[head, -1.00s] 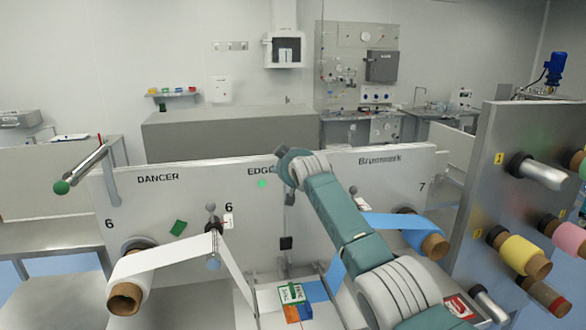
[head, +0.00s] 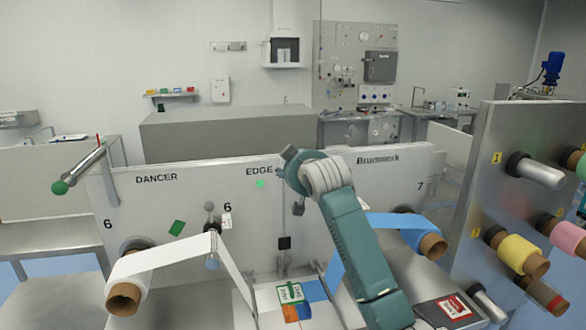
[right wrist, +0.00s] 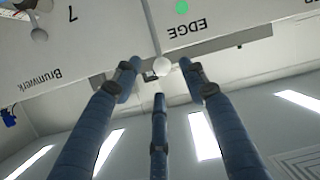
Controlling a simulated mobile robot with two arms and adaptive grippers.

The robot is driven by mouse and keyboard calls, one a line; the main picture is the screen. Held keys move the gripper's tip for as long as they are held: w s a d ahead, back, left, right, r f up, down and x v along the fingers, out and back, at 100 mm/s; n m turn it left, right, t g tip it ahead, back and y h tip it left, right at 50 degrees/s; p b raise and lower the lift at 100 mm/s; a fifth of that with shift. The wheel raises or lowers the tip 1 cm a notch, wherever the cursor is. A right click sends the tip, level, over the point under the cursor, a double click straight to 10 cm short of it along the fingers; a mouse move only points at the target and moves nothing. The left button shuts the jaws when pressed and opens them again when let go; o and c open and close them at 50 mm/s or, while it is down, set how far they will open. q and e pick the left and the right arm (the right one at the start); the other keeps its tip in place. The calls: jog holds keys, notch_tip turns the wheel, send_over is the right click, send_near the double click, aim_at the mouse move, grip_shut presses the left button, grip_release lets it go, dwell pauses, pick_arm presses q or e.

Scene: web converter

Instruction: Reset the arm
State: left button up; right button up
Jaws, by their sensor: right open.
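My right arm (head: 355,240) comes in from the lower right in the head view. Its teal links rise in front of the white machine panel, with the upper joint near the word EDGE. Its gripper is largely hidden there behind the arm. In the right wrist view my right gripper (right wrist: 158,75) has its blue fingers spread, with nothing between them. The panel shows upside down beyond the fingertips. A metal lever (head: 86,165) with a green ball end sticks out at the panel's left, by the word DANCER. My left gripper is out of view.
A white web roll (head: 145,268) and a blue web roll (head: 400,225) stick out from the panel. A grey plate with colored rolls, including a yellow one (head: 510,248), stands at right. A small green-and-white card (head: 290,293) lies below the arm.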

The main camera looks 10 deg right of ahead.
jog(key=shift+s, duration=0.3)
